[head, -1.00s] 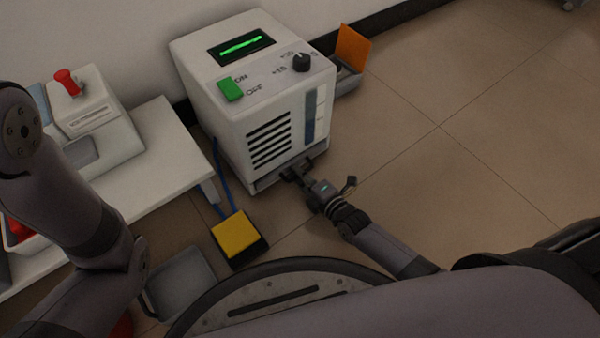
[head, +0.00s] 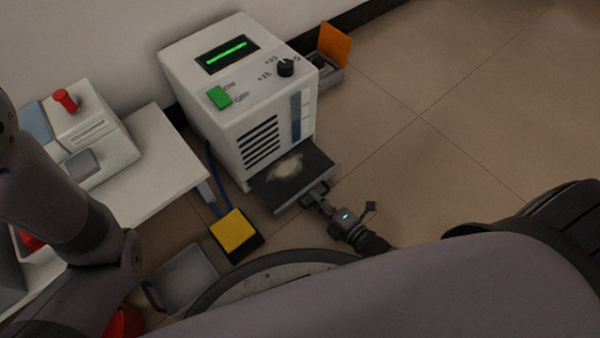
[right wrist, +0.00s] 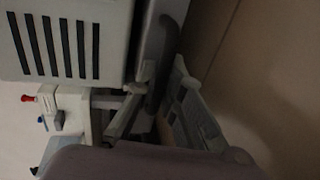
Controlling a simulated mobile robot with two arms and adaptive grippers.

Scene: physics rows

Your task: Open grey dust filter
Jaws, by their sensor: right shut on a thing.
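The grey dust filter (head: 264,194) is a flat drawer at the foot of the white machine (head: 222,128). It is pulled out toward me, with a pale patch of dust lying on it. My right gripper (head: 316,196) is shut on the handle at the drawer's front edge. In the right wrist view, the dark handle (right wrist: 162,68) runs beside the vented front of the machine (right wrist: 60,45), and the gripper (right wrist: 150,95) is only partly seen. My left arm comes in at the left of the head view, but its gripper is out of view.
A yellow pedal (head: 233,232) sits on the floor left of the drawer. A white table (head: 160,170) with a device stands at the left. A grey bin with an orange lid (head: 335,42) stands behind the machine. The floor at right is clear.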

